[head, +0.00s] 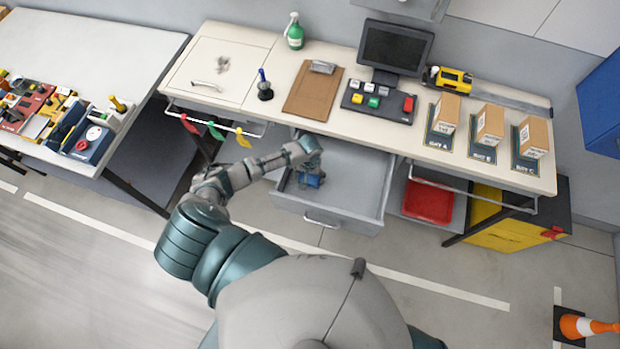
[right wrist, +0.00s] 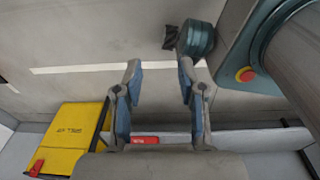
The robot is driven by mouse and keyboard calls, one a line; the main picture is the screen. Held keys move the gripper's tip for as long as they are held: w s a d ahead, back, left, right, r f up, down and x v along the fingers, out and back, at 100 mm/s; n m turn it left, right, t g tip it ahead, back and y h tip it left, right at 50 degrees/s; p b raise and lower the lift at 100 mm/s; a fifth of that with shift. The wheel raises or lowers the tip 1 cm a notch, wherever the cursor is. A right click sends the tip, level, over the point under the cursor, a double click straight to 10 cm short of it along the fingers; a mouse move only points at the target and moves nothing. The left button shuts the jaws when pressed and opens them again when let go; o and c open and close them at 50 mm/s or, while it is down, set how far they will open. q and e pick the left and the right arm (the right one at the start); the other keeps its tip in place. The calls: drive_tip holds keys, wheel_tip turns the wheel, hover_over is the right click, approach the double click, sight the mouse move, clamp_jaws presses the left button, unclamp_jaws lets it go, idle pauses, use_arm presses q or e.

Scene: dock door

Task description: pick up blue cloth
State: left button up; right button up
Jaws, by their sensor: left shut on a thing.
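The blue cloth (head: 312,181) shows as a small blue patch inside the open grey drawer, at my left gripper's fingers. My left gripper (head: 308,172) reaches down into the left part of the drawer (head: 360,192) and is shut on the cloth. Much of the cloth is hidden by the gripper, and I cannot tell whether it is clear of the drawer floor. My right gripper (right wrist: 160,78) is open and empty in the right wrist view, with its two fingers well apart.
The workbench (head: 390,142) above the drawer carries a clipboard (head: 313,90), a button panel (head: 380,101), a monitor (head: 395,47) and several boxes. A red bin (head: 428,201) sits right of the drawer. An orange cone (head: 585,326) stands at lower right. The drawer's right side is empty.

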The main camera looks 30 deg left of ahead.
sight(309, 176)
use_arm(q)
drive_tip(key=shift+s+a+f, duration=0.3)
drive_tip(key=shift+c, duration=0.5)
drive_tip(key=shift+a+r, duration=0.25)
drive_tip(key=shift+r, duration=0.3)
drive_tip(key=c, duration=0.6)
drive_tip(key=r, duration=0.8)
drive_tip(key=shift+w+d, duration=0.1)
drive_tip(key=shift+w, duration=0.15)
clamp_jaws()
drive_tip(key=shift+d+r, duration=0.1)
drive_tip(key=shift+r, duration=0.35)
use_arm(e)
drive_tip(key=shift+a, duration=0.75)
use_arm(q)
drive_tip(key=o, duration=1.3)
unclamp_jaws()
use_arm(e)
drive_tip(key=shift+a, duration=0.15)
drive_tip(key=shift+w+a, duration=0.1)
